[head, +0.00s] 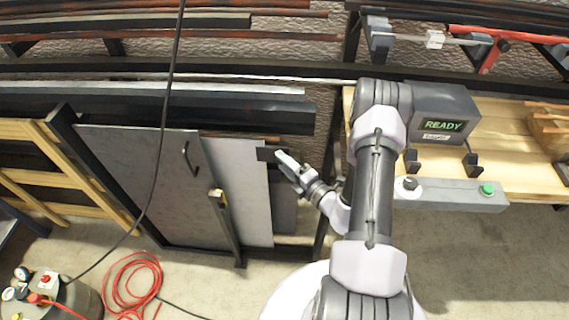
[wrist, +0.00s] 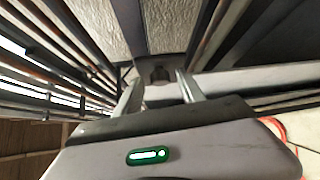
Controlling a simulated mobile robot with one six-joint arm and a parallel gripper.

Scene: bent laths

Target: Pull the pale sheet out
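The pale sheet (head: 238,195) stands upright in a floor rack, partly hidden on its left by a dark grey sheet (head: 150,185) with a black handle. My gripper (head: 279,157) is at the pale sheet's upper right edge, next to a small dark piece (head: 265,154). In the wrist view the two fingers of my gripper (wrist: 160,78) are apart, with a dark block-like part (wrist: 156,74) showing beyond the gap. I see no sheet clamped between the fingers. Whether the fingers touch the sheet or the dark piece, I cannot tell.
A wooden bench (head: 500,150) with a control bar (head: 450,195) is at right. A red hose (head: 130,285) lies on the floor at lower left. A black cable hangs across the left.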

